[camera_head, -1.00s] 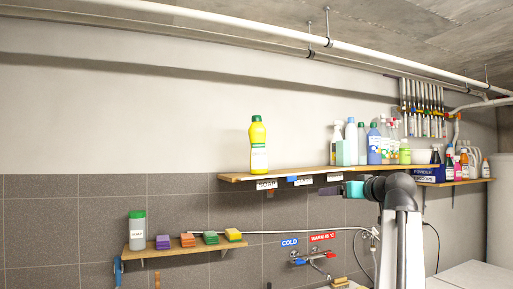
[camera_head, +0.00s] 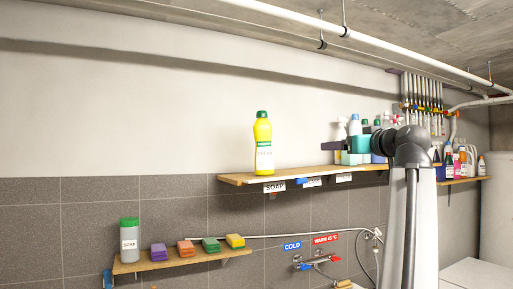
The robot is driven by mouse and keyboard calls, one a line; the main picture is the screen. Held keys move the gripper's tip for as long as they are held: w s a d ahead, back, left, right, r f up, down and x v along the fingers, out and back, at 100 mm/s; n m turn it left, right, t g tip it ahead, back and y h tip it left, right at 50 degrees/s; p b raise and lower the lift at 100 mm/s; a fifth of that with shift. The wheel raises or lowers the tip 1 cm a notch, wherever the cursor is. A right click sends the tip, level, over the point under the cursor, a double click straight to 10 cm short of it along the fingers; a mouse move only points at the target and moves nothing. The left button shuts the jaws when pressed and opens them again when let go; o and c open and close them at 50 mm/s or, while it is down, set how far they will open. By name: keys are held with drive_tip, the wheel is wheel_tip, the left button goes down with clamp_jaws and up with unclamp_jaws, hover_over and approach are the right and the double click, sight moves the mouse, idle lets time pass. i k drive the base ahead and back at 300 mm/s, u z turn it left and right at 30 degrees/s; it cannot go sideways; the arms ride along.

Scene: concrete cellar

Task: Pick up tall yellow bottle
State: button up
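The tall yellow bottle (camera_head: 263,146) has a green cap and a green-and-white label. It stands upright near the left end of the upper wooden shelf (camera_head: 235,179).
Several cleaning bottles (camera_head: 355,125) crowd the upper shelf's right end. Pipes (camera_head: 280,15) run overhead. The wall left of the yellow bottle is clear.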

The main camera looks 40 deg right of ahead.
sight(262, 129)
drive_tip(key=i, duration=1)
